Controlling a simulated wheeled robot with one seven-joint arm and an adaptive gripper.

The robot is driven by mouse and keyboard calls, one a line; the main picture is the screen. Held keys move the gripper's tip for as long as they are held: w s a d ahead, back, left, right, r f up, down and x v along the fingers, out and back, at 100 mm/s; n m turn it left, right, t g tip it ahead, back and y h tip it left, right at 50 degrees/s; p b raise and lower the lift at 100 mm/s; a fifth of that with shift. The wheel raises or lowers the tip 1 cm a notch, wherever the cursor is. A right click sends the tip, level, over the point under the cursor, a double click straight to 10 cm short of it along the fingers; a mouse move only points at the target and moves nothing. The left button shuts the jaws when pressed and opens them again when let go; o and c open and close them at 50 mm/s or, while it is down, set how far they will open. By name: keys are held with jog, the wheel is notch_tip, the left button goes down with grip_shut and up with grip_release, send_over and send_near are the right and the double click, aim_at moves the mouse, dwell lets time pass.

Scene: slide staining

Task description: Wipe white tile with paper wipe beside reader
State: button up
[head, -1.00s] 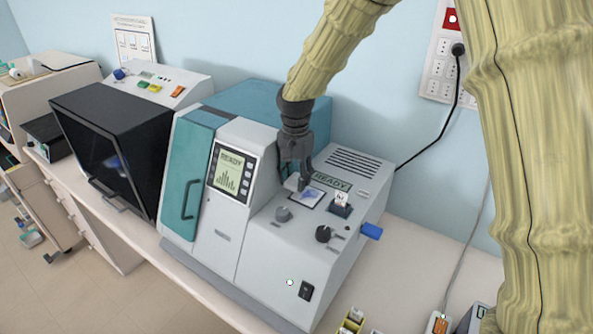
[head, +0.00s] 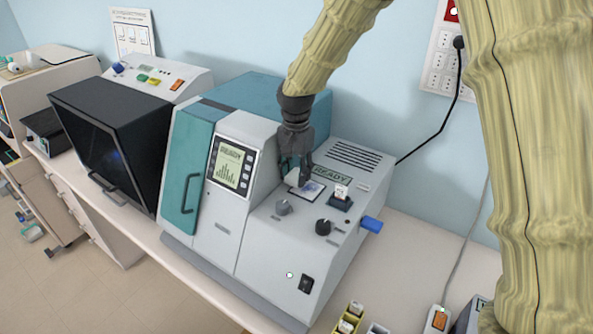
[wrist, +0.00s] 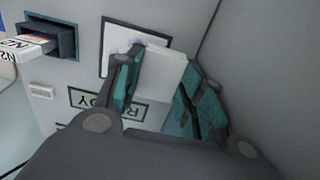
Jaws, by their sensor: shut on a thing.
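The white tile (head: 314,189) is a dark-framed square set in the top of the grey and teal reader (head: 262,232). It carries a faint bluish-purple mark. In the wrist view the tile (wrist: 112,38) is partly hidden by my gripper. My gripper (head: 298,180) is just above the tile's left side, pointing down. Its teal pads (wrist: 155,85) are shut on a folded white paper wipe (wrist: 162,72). The wipe overlaps the tile's edge in the wrist view; I cannot tell whether it touches the surface.
A slot with a white labelled card (head: 341,192) stands right of the tile. Knobs (head: 324,227) are in front, and a blue part (head: 371,224) sticks out at the right. The raised screen housing (head: 232,165) is close on the left. A black-fronted box (head: 105,150) stands further left.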

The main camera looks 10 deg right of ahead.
aim_at(307, 188)
jog(key=shift+f+b, duration=0.3)
jog(key=shift+f, duration=0.45)
jog(key=shift+d, duration=0.1)
jog(key=shift+s+d+r+p, duration=0.1)
jog(key=shift+s+d+p, duration=0.2)
jog(key=shift+s+d, duration=0.8)
jog(key=shift+s+d+f, duration=0.2)
jog(key=shift+s+d, duration=1.2)
jog(key=shift+s, duration=0.15)
jog(key=shift+w+a+r, duration=0.2)
jog(key=shift+w+a, duration=1.1)
jog(key=shift+w, duration=0.1)
jog(key=shift+w+a+f, duration=0.15)
jog(key=shift+w+a, duration=1)
jog(key=shift+w, duration=0.15)
